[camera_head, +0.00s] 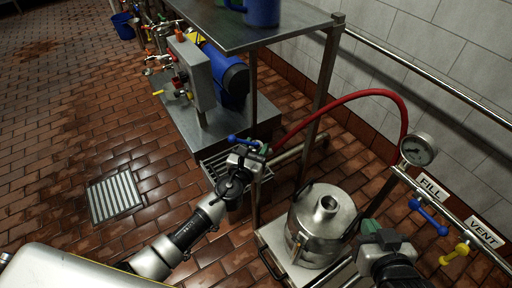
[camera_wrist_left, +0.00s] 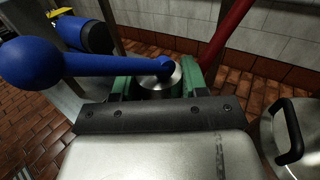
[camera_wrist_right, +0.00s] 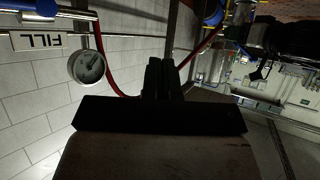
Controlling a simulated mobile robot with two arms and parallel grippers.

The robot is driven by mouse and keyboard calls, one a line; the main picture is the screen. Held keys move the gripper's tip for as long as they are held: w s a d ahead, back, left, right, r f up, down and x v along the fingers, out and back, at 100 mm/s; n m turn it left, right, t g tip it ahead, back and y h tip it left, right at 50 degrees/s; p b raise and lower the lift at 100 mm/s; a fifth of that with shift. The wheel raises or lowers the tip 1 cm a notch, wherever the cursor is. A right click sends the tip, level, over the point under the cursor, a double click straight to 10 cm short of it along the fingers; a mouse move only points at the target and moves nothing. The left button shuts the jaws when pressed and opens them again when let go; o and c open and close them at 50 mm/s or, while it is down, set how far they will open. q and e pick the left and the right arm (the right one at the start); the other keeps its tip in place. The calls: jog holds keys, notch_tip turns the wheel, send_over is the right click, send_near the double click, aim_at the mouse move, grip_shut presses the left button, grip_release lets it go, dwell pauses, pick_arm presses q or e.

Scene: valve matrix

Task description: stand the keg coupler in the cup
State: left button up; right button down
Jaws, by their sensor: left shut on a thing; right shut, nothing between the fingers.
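The keg coupler, a small metal body with a blue ball-ended lever (camera_head: 238,140), is at the end of a red hose. My left gripper (camera_head: 248,157) is shut on it; in the left wrist view the coupler's round metal body (camera_wrist_left: 160,82) sits between the green finger pads, its lever (camera_wrist_left: 100,65) pointing left. The coupler is held above a grated metal rack; its lower end is hidden. A blue cup-like vessel (camera_head: 262,12) stands on the high metal shelf, its top cut off. My right gripper (camera_head: 374,232) is shut and empty, right of the keg; its fingers (camera_wrist_right: 163,78) are together.
A steel keg (camera_head: 310,225) stands on a low platform. The red hose (camera_head: 345,98) arches to a gauge (camera_head: 418,149) on the wall pipe, by the FILL and VENT valves. The shelf (camera_head: 215,28) and its posts stand close.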

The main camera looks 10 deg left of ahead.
pick_arm(q)
jog(key=shift+f+b, duration=0.35)
jog(key=shift+b, duration=0.05)
pick_arm(e)
jog(key=shift+w+a+r+t, duration=0.2)
jog(key=shift+w+r+t, duration=0.15)
jog(key=shift+r+t, duration=0.15)
jog(key=shift+w+a+r+t, duration=0.2)
jog(key=shift+w+r+t, duration=0.15)
jog(key=shift+r, duration=0.2)
pick_arm(q)
jog(key=shift+f+b, duration=0.4)
jog(key=shift+f, duration=0.1)
pick_arm(e)
jog(key=shift+w+a+r+t+y, duration=0.2)
jog(key=shift+r+t+y, duration=0.1)
jog(key=shift+r+t, duration=0.4)
jog(key=shift+w+a+r+t+y, duration=0.2)
jog(key=shift+r+t+y, duration=0.1)
jog(key=shift+r+t, duration=0.4)
pick_arm(q)
jog(key=shift+f+b, duration=0.6)
pick_arm(e)
jog(key=shift+a+r+t+y, duration=0.15)
jog(key=shift+r+t+y, duration=0.1)
jog(key=shift+r+t, duration=0.55)
jog(key=shift+a+r+t+y, duration=0.1)
jog(key=shift+r+t+y, duration=0.15)
jog(key=shift+r+t, duration=0.5)
